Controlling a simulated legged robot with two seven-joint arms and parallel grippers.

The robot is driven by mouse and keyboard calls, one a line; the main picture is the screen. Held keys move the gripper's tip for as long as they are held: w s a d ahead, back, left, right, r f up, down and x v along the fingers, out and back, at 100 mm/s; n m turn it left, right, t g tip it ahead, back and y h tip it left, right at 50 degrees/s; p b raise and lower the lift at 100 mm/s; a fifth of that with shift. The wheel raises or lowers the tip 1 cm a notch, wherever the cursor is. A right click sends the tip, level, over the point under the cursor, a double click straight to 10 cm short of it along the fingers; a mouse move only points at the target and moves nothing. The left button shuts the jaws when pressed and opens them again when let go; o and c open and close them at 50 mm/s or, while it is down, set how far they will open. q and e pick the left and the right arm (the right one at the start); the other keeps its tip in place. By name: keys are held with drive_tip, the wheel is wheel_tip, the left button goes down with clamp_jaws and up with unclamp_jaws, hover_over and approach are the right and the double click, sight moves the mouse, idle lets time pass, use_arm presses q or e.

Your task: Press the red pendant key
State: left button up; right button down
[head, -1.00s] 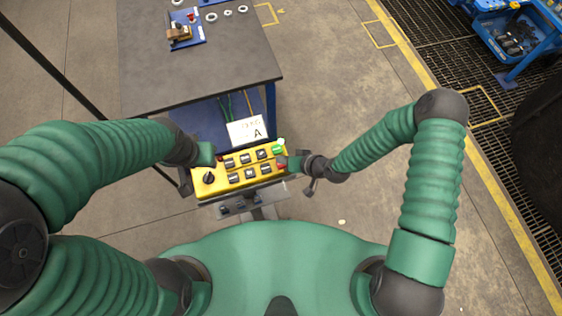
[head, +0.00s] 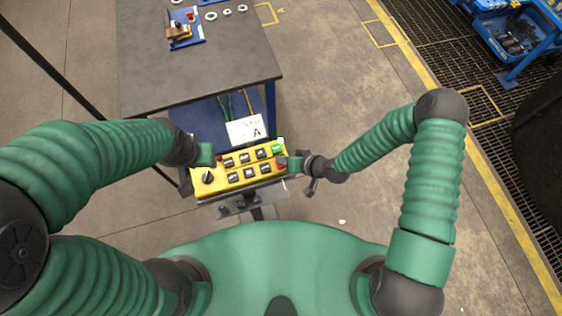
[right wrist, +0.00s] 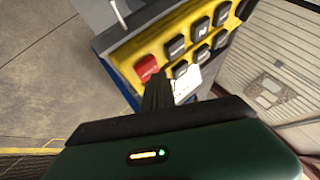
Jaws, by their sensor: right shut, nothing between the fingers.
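The yellow pendant (head: 197,190) has several black keys, a green key (head: 277,149) and a black knob (head: 208,177). The red key (head: 281,167) is at its right edge, partly hidden by my right gripper (head: 284,163). In the right wrist view the red key (right wrist: 146,68) shows clear at the pendant's corner. My right gripper's shut, empty fingers (right wrist: 158,90) are just beside and below it there; I cannot tell whether they touch it. My left gripper (head: 212,156) is at the pendant's upper left; its finger opening does not show clearly.
A dark-topped table (head: 195,70) stands beyond the pendant, with a small blue fixture and several rings on it. A blue cart (head: 520,40) is far right. Floor right of the pendant is clear.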

drive_tip(key=shift+f+b, duration=0.4)
drive_tip(key=shift+f, duration=0.1)
idle(0.6)
drive_tip(key=shift+r, duration=0.1)
drive_tip(key=shift+r+p, duration=0.65)
drive_tip(key=shift+r, duration=0.15)
drive_tip(key=shift+r, duration=0.1)
wheel_tip(320, 180, up, 5)
drive_tip(key=p, duration=0.4)
idle(0.9)
